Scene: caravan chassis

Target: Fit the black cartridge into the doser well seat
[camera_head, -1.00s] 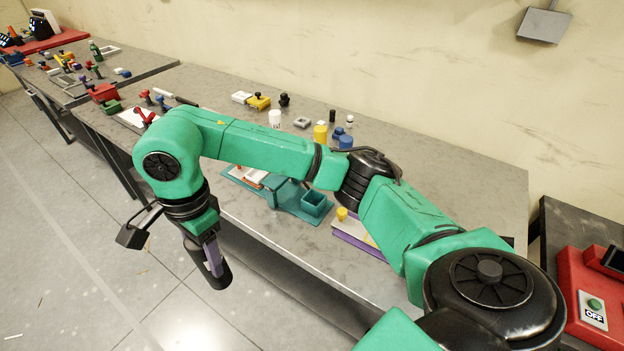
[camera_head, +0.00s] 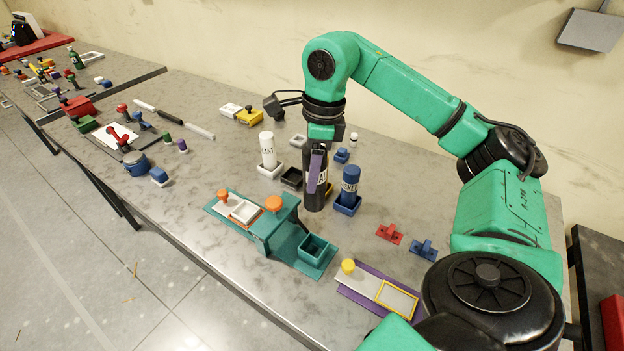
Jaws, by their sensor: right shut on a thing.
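My right gripper (camera_head: 318,160) is shut on the black cartridge (camera_head: 315,192), a tall dark cylinder with white lettering partly covered by a purple finger. The cartridge hangs roughly upright over the table, behind the teal doser; I cannot tell whether its bottom touches the table. The doser (camera_head: 273,238) has a raised block with an orange knob. Its square teal well seat (camera_head: 316,250) stands at its right end, open and empty, nearer to me than the cartridge. My left gripper is not in view.
A blue cartridge (camera_head: 350,180) stands in a blue holder close right of the black one. A white cartridge (camera_head: 267,150) stands in a white holder to the left, with an empty black holder (camera_head: 292,178) between. A purple-edged tray (camera_head: 378,290) lies front right.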

